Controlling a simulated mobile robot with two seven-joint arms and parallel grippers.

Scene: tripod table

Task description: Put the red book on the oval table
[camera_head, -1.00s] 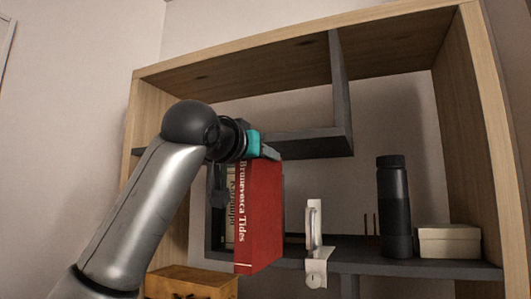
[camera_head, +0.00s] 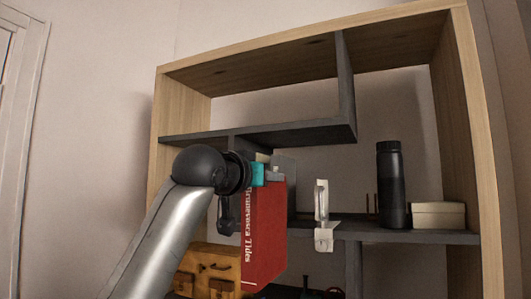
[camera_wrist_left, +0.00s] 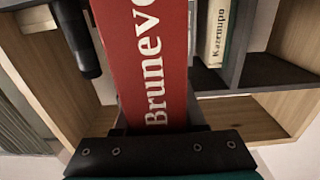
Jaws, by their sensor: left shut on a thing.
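The red book (camera_head: 265,232), with white lettering on its spine, hangs upright in front of the shelf unit in the head view. My left gripper (camera_head: 270,177) is shut on its upper part. In the left wrist view the red spine (camera_wrist_left: 150,60) runs up from between the jaws (camera_wrist_left: 160,130). The book looks clear of the shelf board. My right gripper is not in view. No oval table shows in either view.
The wooden shelf unit (camera_head: 169,120) has dark boards. A black bottle (camera_head: 391,190), a pale box (camera_head: 438,215) and a clear object on a white stand (camera_head: 322,215) are on the middle board. A wooden drawer cabinet (camera_head: 215,262) is low at left. A cream book (camera_wrist_left: 217,35) shows in the wrist view.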

